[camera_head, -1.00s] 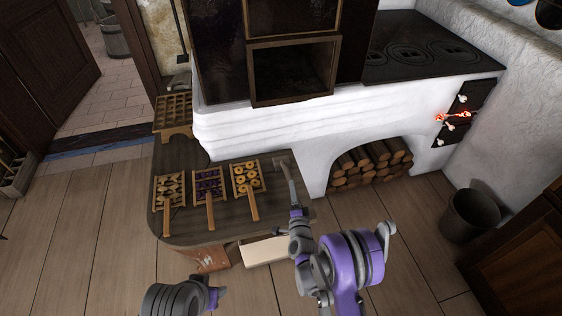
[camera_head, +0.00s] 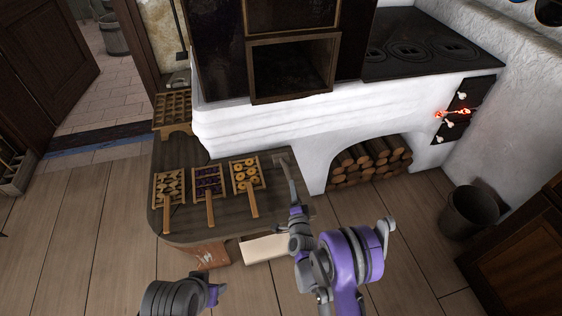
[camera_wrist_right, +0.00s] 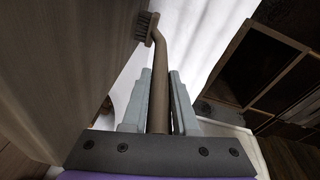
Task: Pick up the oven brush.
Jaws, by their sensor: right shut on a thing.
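The oven brush (camera_head: 289,178) has a long thin handle and a small bristled head. In the head view it is at the right end of the dark wooden bench (camera_head: 232,226), its head pointing away from me. My right gripper (camera_head: 294,210) is at its near end. In the right wrist view the brush's brown handle (camera_wrist_right: 159,85) runs between the two grey fingers of the right gripper (camera_wrist_right: 160,95), which are shut on it. I cannot tell whether the brush head touches the bench. My left gripper (camera_head: 214,294) is low in the head view, away from the brush, its fingers unclear.
Three wooden trays with handles, holding shaped pieces, lie on the bench: left (camera_head: 168,187), middle (camera_head: 207,181) and right (camera_head: 246,175). A wooden rack (camera_head: 173,112) stands behind them. The white stove (camera_head: 260,130) borders the bench. A bucket (camera_head: 470,212) stands at right.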

